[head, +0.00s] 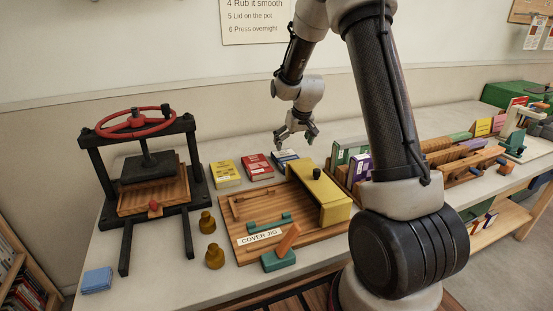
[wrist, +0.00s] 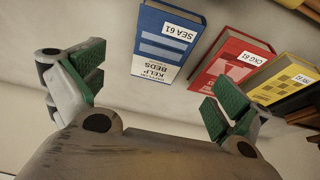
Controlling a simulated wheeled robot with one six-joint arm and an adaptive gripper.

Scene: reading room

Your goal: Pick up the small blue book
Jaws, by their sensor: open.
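A blue book (head: 286,158) with a white label lies on the back of the table, close to my gripper (head: 296,138). In the wrist view the same blue book (wrist: 168,42) is labelled SEA 61 and "Kelp Beds". It lies beyond the gap between my gripper's spread green-padded fingers (wrist: 160,75). My gripper is open and empty, apart from the book. A second, plain light blue book or block (head: 97,280) lies alone at the table's front left corner.
A red book (head: 257,167) and a yellow book (head: 225,173) lie left of the labelled blue book. The wooden cover jig (head: 240,208) with a yellow block (head: 325,195) stands in front. A press (head: 147,170) stands at the left. Standing books (head: 350,152) are at the right.

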